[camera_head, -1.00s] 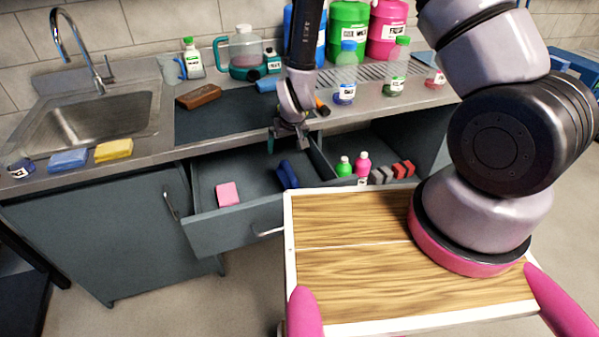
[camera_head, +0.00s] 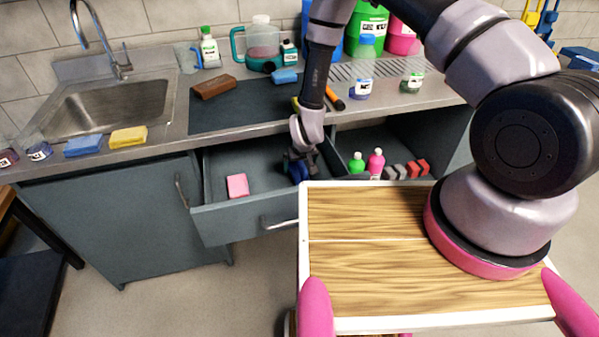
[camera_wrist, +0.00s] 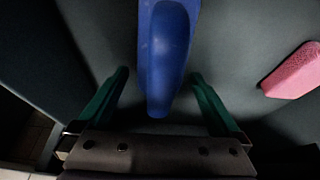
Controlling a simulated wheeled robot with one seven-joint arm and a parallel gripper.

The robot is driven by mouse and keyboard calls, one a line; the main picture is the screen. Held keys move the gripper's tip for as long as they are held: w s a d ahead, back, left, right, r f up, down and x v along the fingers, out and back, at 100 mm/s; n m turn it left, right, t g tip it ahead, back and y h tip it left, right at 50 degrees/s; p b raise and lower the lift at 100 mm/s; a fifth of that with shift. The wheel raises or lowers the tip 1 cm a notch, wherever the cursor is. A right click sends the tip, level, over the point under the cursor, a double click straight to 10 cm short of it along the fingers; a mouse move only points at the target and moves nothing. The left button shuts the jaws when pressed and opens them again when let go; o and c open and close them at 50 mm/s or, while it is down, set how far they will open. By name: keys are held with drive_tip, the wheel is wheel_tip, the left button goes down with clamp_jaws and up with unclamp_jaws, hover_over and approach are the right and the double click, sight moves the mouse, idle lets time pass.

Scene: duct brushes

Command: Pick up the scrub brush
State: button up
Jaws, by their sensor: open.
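The scrub brush looks to be the blue object (camera_head: 294,171) lying in the open drawer; in the head view my gripper (camera_head: 300,158) mostly hides it. In the wrist view the brush's smooth blue handle (camera_wrist: 166,50) runs from the top edge down to a rounded end between my gripper's green fingers (camera_wrist: 159,75). The fingers are open, one on each side of the handle, with a gap showing on both sides. The brush's bristles are not visible.
A pink sponge (camera_head: 237,185) lies left of the brush in the drawer (camera_head: 212,165). Bottles (camera_head: 376,163) and small blocks stand in the compartment to the right. The counter (camera_head: 175,133) edge is just behind my gripper. A brown block (camera_head: 213,86) lies on the counter.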

drive_tip(key=shift+w+f, duration=0.2)
drive_tip(key=shift+f, duration=0.3)
drive_tip(key=c, duration=1.4)
drive_tip(key=shift+r, duration=0.1)
wheel_tip(320, 180, up, 7)
drive_tip(key=shift+a, duration=0.1)
drive_tip(key=s+a, duration=0.1)
drive_tip(key=a, duration=0.4)
drive_tip(key=s+a, duration=0.2)
drive_tip(key=a, duration=0.4)
drive_tip(key=s+a, duration=0.2)
drive_tip(key=a, duration=0.4)
drive_tip(key=shift+a, duration=0.1)
